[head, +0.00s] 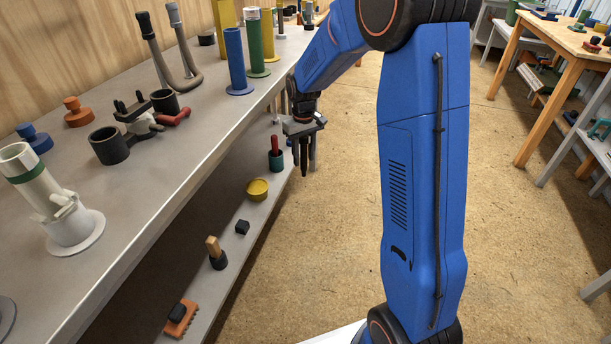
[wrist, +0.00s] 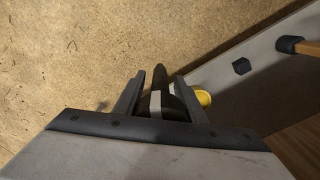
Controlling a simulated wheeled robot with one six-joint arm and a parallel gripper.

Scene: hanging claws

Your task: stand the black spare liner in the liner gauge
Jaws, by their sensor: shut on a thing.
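My gripper (head: 304,130) hangs off the bench's right edge, pointing down over the floor side of the lower shelf. It is shut on a slim dark thing (wrist: 160,78) that looks like the black spare liner. In the wrist view it sits between the two fingers, with a pale band near its base and a narrow far end. No stand is clearly marked as the liner gauge.
A blue cylinder (head: 236,62) and a green one (head: 254,42) stand upright near the gripper. The lower shelf holds a yellow tin (head: 258,189) and black block (head: 242,227). The aisle floor is clear.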

